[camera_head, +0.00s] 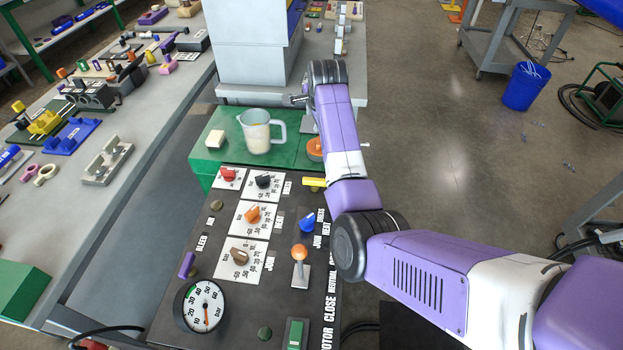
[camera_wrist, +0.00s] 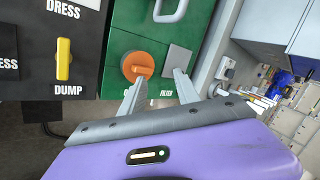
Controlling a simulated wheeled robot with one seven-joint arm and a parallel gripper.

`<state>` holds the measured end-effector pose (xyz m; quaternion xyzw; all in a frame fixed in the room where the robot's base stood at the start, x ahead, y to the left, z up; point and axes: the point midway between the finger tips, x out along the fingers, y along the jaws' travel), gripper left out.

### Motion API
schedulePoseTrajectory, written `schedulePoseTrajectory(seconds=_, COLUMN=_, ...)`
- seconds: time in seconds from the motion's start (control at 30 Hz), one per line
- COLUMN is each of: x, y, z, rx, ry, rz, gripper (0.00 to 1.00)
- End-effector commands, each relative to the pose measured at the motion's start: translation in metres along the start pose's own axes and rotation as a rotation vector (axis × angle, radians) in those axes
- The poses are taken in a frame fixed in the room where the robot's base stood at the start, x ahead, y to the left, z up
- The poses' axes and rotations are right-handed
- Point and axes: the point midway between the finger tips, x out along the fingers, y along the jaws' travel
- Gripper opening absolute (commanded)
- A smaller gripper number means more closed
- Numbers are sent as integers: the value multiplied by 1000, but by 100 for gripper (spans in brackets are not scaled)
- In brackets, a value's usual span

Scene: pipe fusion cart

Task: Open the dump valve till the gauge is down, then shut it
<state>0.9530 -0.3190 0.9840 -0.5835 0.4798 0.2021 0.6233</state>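The dump valve has a yellow bar handle (camera_head: 313,182) at the panel's far right corner, beside my arm. In the wrist view the yellow handle (camera_wrist: 63,60) stands upright in the picture above the word DUMP. The round white pressure gauge (camera_head: 202,306) is at the panel's near left; its orange needle points down, toward the low-number end, but I cannot read it exactly. My gripper (camera_wrist: 160,92) is open and empty, its fingers spread below an orange knob (camera_wrist: 137,67), well right of the yellow handle. In the head view my wrist mostly hides the gripper.
The black panel carries red, black, orange and brown knobs, a blue knob (camera_head: 307,222) and an orange-topped lever (camera_head: 299,253). Behind it, a green box (camera_head: 205,160) bears a clear jug (camera_head: 257,131) and a white block.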

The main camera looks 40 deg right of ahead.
Motion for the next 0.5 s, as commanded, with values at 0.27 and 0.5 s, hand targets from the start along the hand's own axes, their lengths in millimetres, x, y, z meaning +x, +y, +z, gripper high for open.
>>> schedulePoseTrajectory(seconds=0.27, x=-5, y=84, z=33, rx=380, ry=-37, rz=468, gripper=38)
schedulePoseTrajectory(seconds=0.5, x=-17, y=111, z=40, rx=550, ry=15, rz=598, gripper=38)
